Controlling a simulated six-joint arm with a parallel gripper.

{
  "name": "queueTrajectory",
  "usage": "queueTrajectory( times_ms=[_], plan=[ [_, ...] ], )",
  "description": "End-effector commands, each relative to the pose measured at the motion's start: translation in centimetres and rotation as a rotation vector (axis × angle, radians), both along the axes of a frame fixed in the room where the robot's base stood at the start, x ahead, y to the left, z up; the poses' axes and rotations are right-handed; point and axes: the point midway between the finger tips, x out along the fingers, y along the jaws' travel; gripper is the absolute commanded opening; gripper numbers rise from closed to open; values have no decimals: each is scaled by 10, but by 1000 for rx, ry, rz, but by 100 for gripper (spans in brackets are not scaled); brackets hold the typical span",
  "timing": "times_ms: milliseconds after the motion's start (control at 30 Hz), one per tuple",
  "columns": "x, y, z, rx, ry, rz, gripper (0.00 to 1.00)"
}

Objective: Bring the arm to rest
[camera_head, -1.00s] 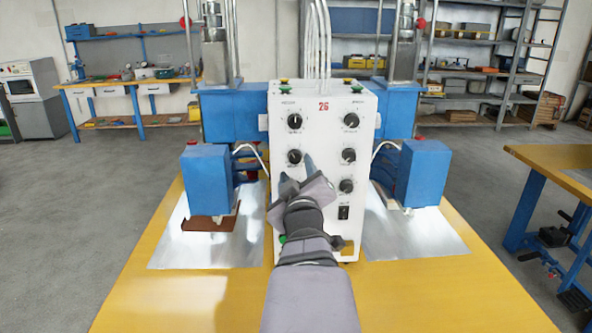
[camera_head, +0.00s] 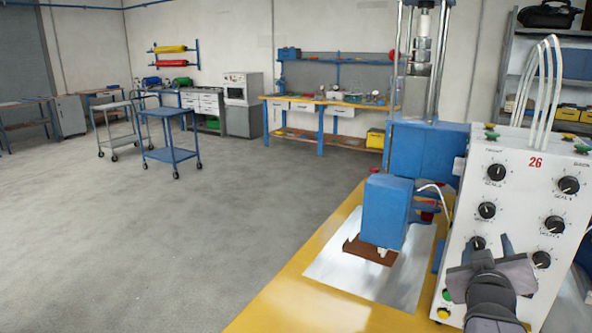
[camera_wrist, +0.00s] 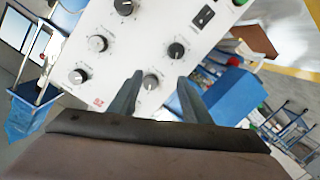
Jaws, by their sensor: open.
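My gripper (camera_head: 492,246) is at the lower right of the head view, in front of the white control box (camera_head: 522,180) marked 26. Its two fingers stand apart with nothing between them. In the wrist view, the fingers (camera_wrist: 157,95) are spread in front of the box's panel of black knobs (camera_wrist: 120,50), with one knob showing between their tips. I cannot tell whether a finger touches the panel.
Left of the box, a blue press head (camera_head: 388,210) stands over a brown piece (camera_head: 370,252) on a metal plate (camera_head: 325,265). The yellow table (camera_head: 290,300) carries them.

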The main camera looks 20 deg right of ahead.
Motion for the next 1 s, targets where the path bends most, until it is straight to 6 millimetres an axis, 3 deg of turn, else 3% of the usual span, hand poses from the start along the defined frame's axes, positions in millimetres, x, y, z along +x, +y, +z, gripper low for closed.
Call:
queueTrajectory(
  times_ms=[167,267,367,500,700,800,1000],
  plan=[
    [-24,6,-73,311,87,-97,44],
    [-48,24,-124,520,158,-177,44],
    [-75,50,-172,722,240,-263,44],
    [-100,110,-227,963,394,-326,44],
    [-112,215,-275,1133,715,-242,44],
    [-107,252,-287,1112,828,-144,44],
    [-99,304,-298,1029,988,24,44]
  ],
)
